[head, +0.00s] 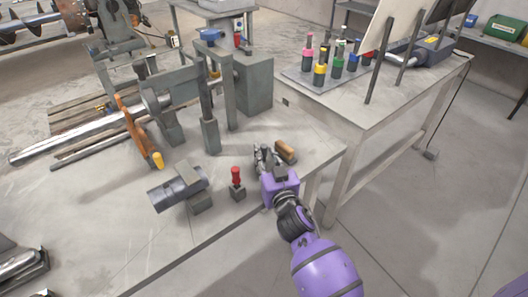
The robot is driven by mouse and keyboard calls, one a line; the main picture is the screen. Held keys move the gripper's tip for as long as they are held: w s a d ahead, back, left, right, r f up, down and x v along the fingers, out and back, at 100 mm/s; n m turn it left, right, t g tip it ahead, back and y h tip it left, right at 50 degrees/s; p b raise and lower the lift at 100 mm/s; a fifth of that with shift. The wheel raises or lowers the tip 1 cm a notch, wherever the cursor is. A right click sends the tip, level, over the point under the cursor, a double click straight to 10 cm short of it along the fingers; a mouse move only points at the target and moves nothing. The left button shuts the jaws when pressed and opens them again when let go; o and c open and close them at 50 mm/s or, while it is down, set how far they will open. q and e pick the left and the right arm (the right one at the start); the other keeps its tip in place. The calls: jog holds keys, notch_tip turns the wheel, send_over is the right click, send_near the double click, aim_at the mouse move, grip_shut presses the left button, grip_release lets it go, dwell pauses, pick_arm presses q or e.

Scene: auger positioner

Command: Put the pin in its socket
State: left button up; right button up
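A red-handled piece (236,175), which looks like the pin, stands upright at a small dark block (238,192) near the front edge of the grey table. I cannot tell whether it is seated in that block or which hole is its socket. My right gripper (264,157), on a purple wrist, is low over the table just right of the red handle and apart from it. Its fingers are small and partly hidden, so their opening is unclear. My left gripper is not in view.
A wooden-handled item (286,149) lies close beside my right gripper. A dark cylinder on a block (178,188) lies left of the red handle. A grey clamp frame (180,95) stands behind. A side table (355,115) holds several coloured-handled tools (320,75).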

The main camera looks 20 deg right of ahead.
grip_shut()
